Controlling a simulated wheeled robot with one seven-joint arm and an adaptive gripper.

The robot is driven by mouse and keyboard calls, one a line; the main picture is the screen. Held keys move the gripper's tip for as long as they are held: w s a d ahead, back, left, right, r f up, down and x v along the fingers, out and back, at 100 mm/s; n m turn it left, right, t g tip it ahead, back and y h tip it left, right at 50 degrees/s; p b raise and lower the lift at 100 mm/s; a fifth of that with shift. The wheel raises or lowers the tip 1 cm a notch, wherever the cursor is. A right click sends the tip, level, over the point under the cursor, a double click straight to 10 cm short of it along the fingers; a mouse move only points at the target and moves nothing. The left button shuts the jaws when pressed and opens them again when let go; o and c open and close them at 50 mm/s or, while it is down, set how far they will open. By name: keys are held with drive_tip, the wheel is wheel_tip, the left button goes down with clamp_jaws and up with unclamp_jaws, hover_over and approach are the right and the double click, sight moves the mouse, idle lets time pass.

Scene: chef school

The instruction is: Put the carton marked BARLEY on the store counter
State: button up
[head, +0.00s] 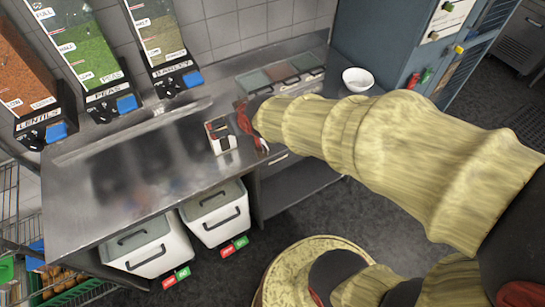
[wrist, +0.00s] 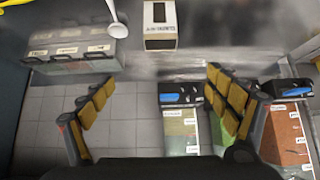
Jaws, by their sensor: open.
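A small white carton (head: 222,144) with a dark window and a red mark stands on the steel counter (head: 130,215) in the head view. In the wrist view the carton (wrist: 160,13) is at the top middle, with dark lettering that I cannot read for certain. My gripper (wrist: 160,78) is open and empty, its orange-padded fingers spread wide below the carton in that picture. The carton is outside the fingers. In the head view, my arm's end reaches over the counter just right of the carton. I cannot tell which surface is the store counter.
Wall dispensers with lentils (head: 25,65) and peas (head: 85,50) hang behind the counter. A lidded three-part box (head: 281,73) and a white bowl (head: 357,79) are at its right. White bins (head: 215,213) stand beneath. The counter's left half is clear.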

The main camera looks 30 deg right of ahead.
drive_tip(key=s+r+g, duration=0.1)
drive_tip(key=s+r, duration=0.2)
drive_tip(key=s, duration=0.7)
drive_tip(key=s+r+g, duration=0.2)
drive_tip(key=s+r, duration=0.2)
drive_tip(key=s, duration=0.7)
drive_tip(key=shift+d, duration=0.3)
wheel_tip(320, 180, down, 9)
drive_tip(key=b, duration=0.9)
drive_tip(key=shift+w, duration=0.1)
